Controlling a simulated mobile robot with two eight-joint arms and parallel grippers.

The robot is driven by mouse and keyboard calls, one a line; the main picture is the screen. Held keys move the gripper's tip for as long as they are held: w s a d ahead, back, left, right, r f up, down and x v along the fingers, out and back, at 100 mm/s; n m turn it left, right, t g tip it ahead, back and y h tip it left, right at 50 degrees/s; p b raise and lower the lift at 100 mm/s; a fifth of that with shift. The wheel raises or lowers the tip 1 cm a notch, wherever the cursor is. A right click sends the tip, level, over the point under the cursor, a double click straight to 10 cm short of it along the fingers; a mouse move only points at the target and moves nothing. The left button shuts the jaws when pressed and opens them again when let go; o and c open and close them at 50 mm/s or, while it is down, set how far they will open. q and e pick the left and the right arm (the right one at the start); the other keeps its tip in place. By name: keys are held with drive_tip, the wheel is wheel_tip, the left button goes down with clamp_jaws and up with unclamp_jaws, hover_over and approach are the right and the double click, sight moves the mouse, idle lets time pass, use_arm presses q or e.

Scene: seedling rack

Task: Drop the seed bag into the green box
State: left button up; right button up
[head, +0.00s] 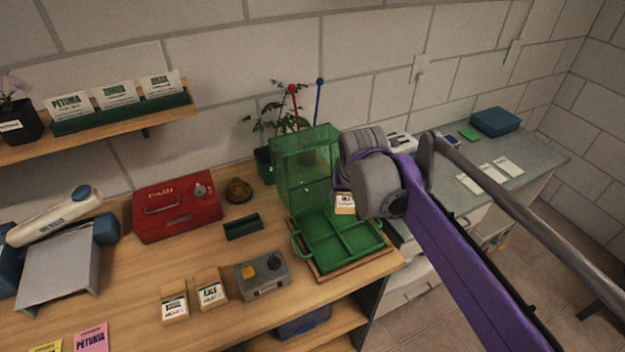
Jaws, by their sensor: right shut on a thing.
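My right gripper (348,196) reaches in from the right, above the right end of the wooden bench. It is shut on a small seed bag (345,203), tan with a white label and a dark top, partly hidden behind the gripper's grey body. The bag shows over the back right corner of a green compartment tray (386,243); its height above the tray is hard to tell. A small open dark green box (243,227) sits left of the tray on the bench. My left gripper is not in view.
A see-through green cover (305,165) stands upright behind the tray. A grey counter (530,152) lies at the right. Bare wood surrounds the small green box.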

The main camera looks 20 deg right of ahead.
sight(347, 213)
drive_tip(key=shift+s+f, duration=0.15)
drive_tip(key=shift+f, duration=0.45)
drive_tip(key=shift+f+b, duration=1.6)
drive_tip(key=shift+f, duration=0.5)
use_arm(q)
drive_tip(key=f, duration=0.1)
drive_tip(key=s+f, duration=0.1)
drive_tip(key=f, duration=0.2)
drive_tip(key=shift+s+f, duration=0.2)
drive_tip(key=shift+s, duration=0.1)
use_arm(e)
drive_tip(key=o, duration=1.4)
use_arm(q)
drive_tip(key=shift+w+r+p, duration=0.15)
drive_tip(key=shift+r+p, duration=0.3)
use_arm(e)
drive_tip(key=v, duration=1.1)
drive_tip(key=shift+d, duration=0.1)
